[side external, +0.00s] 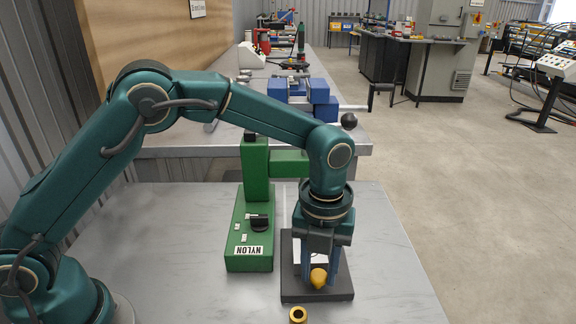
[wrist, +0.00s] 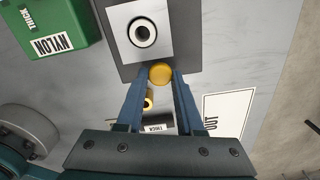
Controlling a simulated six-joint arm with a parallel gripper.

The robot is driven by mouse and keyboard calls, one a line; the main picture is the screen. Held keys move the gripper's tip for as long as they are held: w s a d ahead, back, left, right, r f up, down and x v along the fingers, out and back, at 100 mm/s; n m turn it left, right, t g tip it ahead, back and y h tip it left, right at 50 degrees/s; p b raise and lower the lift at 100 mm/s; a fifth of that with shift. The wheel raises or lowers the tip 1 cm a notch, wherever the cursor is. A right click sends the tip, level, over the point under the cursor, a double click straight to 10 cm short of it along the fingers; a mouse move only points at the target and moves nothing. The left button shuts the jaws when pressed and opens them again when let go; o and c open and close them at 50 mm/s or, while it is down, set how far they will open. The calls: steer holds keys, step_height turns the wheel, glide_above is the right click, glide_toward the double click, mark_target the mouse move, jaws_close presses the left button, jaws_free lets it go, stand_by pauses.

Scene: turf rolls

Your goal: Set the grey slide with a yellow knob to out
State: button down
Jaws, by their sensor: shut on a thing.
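The yellow knob (side external: 318,277) is between the fingertips of my gripper (side external: 320,280), over the front part of a dark grey plate (side external: 315,295) on the table. In the wrist view the yellow knob (wrist: 160,74) sits at the plate's near edge, and my gripper (wrist: 160,78) is shut on it. A pale square (wrist: 158,38) with a black-and-white ring lies on the dark plate, just beyond the knob. I cannot tell which part is the slide itself. A white label reading OUT (wrist: 222,124) is right of the fingers in the wrist view. My fingers partly hide the plate.
A green machine (side external: 250,235) labelled NYLON stands left of the plate, with a black knob on top. A brass ring (side external: 298,315) lies in front of the plate. A second bench with a blue vice (side external: 300,92) is behind. The table front right is clear.

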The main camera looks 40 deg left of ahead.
steer(key=shift+s+d, duration=0.2)
steer(key=c, duration=0.5)
jaws_free()
steer(key=shift+c, duration=0.2)
steer(key=shift+r, duration=0.1)
steer(key=shift+r, duration=2.55)
